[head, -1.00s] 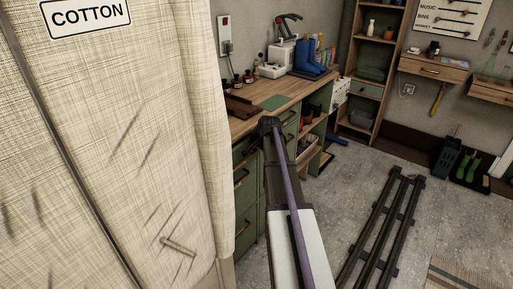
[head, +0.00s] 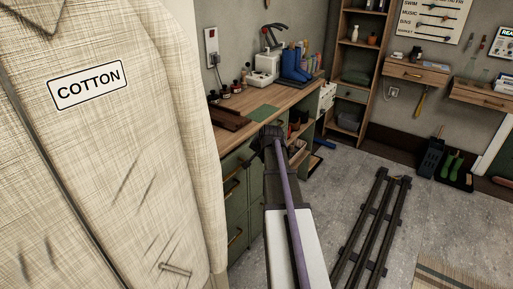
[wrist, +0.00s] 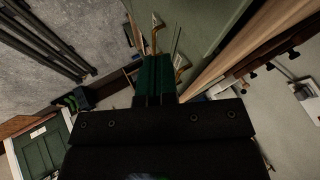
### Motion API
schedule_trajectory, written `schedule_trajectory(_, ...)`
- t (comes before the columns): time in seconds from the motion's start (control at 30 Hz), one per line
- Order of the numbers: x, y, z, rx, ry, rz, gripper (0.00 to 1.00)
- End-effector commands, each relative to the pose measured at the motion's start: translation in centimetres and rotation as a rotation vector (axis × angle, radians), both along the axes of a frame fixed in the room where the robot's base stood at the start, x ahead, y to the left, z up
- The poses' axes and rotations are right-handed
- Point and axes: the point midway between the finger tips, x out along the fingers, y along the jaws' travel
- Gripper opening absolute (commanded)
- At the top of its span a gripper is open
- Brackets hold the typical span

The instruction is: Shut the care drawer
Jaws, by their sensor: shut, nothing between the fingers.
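The green drawer fronts (head: 236,170) with brass handles are under the wooden bench, left of centre in the head view. I cannot read a care label on any of them, so I cannot tell which is the care drawer. My gripper (head: 271,131) is at the bench's front side and hides part of the fronts behind it. In the wrist view my gripper (wrist: 154,82) is shut and empty. Brass handles (wrist: 156,36) show beyond its fingers beside a pale green panel (wrist: 205,25). I cannot tell whether the fingers touch anything.
A cream garment labelled COTTON (head: 150,150) fills the left. The bench top (head: 250,102) holds a white machine, blue boots and small jars. Dark rails (head: 372,225) lie on the grey floor at right. A wooden shelf (head: 358,60) and wall drawers (head: 415,72) stand beyond.

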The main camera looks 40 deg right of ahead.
Motion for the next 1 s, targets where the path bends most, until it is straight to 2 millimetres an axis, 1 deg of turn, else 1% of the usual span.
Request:
schedule_trajectory(0.03, -0.9, 0.4, 2.2, 0.000, 0.000, 0.000, 0.00)
schedule_trajectory(0.1, -1.6, 0.7, 3.0, 0.000, 0.000, 0.000, 0.00)
schedule_trajectory(0.17, -2.0, 0.9, 3.3, 0.000, 0.000, 0.000, 0.00)
schedule_trajectory(0.27, -2.1, 0.9, 3.2, 0.000, 0.000, 0.000, 0.00)
schedule_trajectory(0.33, -2.2, 0.7, 2.4, -0.001, 0.000, -0.003, 0.00)
schedule_trajectory(0.37, -2.4, 0.5, 1.7, 0.000, 0.001, -0.008, 0.00)
schedule_trajectory(0.47, -3.7, -1.3, -2.6, 0.000, 0.000, -0.042, 0.00)
schedule_trajectory(0.5, -4.5, -2.2, -5.0, 0.010, -0.007, -0.063, 0.00)
schedule_trajectory(0.57, -5.7, -3.1, -8.9, 0.076, -0.054, -0.102, 0.00)
schedule_trajectory(0.6, -6.4, -3.3, -11.4, 0.166, -0.110, -0.149, 0.00)
schedule_trajectory(0.67, -7.2, -3.1, -14.4, 0.361, -0.221, -0.245, 0.00)
schedule_trajectory(0.7, -7.6, -2.8, -16.0, 0.526, -0.307, -0.321, 0.00)
schedule_trajectory(0.77, -8.0, -2.1, -17.3, 0.838, -0.445, -0.438, 0.00)
schedule_trajectory(0.8, -8.2, -1.5, -16.7, 1.064, -0.524, -0.504, 0.00)
schedule_trajectory(0.83, -8.3, -1.0, -15.7, 1.226, -0.568, -0.541, 0.00)
schedule_trajectory(0.87, -8.3, -0.5, -14.2, 1.382, -0.598, -0.568, 0.00)
schedule_trajectory(0.9, -8.3, 0.2, -11.8, 1.572, -0.617, -0.591, 0.00)
schedule_trajectory(0.93, -8.2, 0.7, -10.0, 1.698, -0.618, -0.603, 0.00)
schedule_trajectory(1.0, -8.3, 1.4, -8.0, 1.917, -0.592, -0.628, 0.00)
